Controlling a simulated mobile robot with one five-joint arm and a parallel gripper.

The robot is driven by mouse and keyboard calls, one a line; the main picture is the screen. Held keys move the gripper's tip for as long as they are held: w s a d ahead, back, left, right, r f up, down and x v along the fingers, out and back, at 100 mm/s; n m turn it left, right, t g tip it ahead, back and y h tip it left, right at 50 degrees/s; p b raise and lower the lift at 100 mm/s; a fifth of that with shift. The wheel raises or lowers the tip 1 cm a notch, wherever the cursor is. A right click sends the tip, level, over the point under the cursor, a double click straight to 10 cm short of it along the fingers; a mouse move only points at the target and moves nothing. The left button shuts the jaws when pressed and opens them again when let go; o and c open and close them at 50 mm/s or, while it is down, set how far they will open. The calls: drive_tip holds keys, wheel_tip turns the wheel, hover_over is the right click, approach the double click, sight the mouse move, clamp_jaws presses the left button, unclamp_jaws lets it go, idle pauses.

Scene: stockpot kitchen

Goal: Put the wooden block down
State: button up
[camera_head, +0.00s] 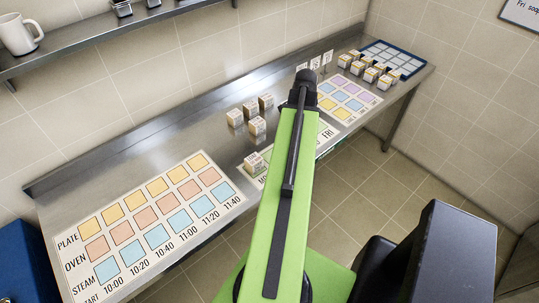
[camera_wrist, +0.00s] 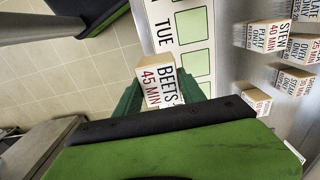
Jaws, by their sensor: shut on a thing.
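In the wrist view, my gripper (camera_wrist: 157,88) has its green fingers closed on the sides of a wooden block (camera_wrist: 155,76). The block has a white face reading "BEETS 45 MIN" and a bare wood side. It is beside the "TUE" label of a white weekday chart (camera_wrist: 165,33) with green squares. I cannot tell whether the block touches the surface. In the head view, my arm hides the gripper's fingers and much of the weekday chart (camera_head: 325,133).
Several labelled blocks (camera_wrist: 268,35) stand on the steel counter beside the chart. A time chart (camera_head: 150,228) lies left, a coloured card (camera_head: 345,99) and a blue-edged tray (camera_head: 412,66) right.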

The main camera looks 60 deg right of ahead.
drive_tip(key=w+f+b, duration=0.3)
drive_tip(key=w+a+f+b, duration=0.1)
drive_tip(key=w+f+b, duration=0.3)
drive_tip(key=w+a+f+b, duration=0.1)
drive_tip(key=w+f+b, duration=0.2)
drive_tip(key=f, duration=0.1)
drive_tip(key=shift+w+a+f, duration=0.1)
drive_tip(key=shift+w, duration=0.25)
drive_tip(key=o, duration=1.5)
drive_tip(key=shift+r, duration=0.2)
wheel_tip(320, 180, up, 12)
drive_tip(key=p, duration=1.2)
drive_tip(key=shift+r, duration=0.15)
